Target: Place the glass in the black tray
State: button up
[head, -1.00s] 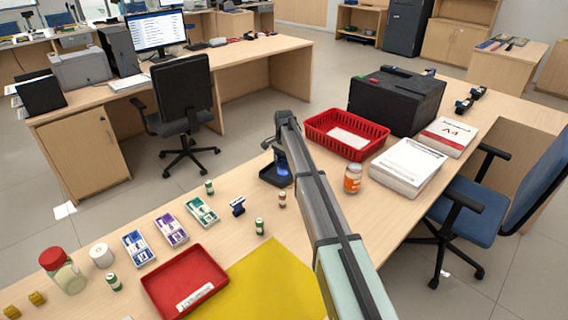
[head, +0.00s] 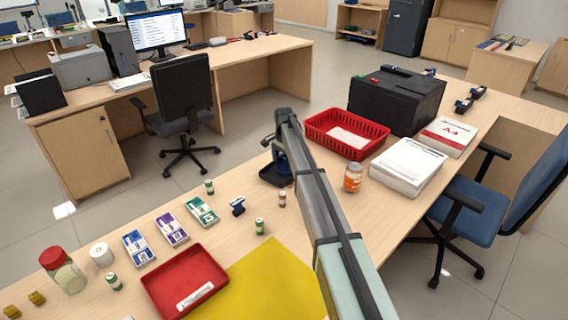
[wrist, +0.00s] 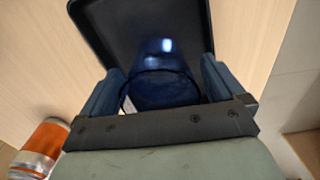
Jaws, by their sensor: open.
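The blue glass (wrist: 162,82) is between my gripper's two fingers in the wrist view, over or in the black tray (wrist: 135,22). I cannot tell for sure whether its base touches the tray floor. My gripper (wrist: 161,78) is open, with one finger on each side of the glass; any gap is too small to judge. In the head view the black tray (head: 270,178) lies on the counter beyond my arm. My gripper (head: 281,145) is above it, and the arm hides most of the glass.
A red basket (head: 318,126) with paper stands right of the black tray. An orange-labelled jar (head: 352,178) and paper stacks (head: 407,165) are further right. Small bottles (head: 282,199) and a dark blue stamp-like item (head: 237,206) stand in front. A red tray (head: 160,290) lies nearer left.

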notch_tip(320, 180, up, 11)
dwell(0.4)
jog(key=shift+d+r, duration=0.1)
dwell(0.3)
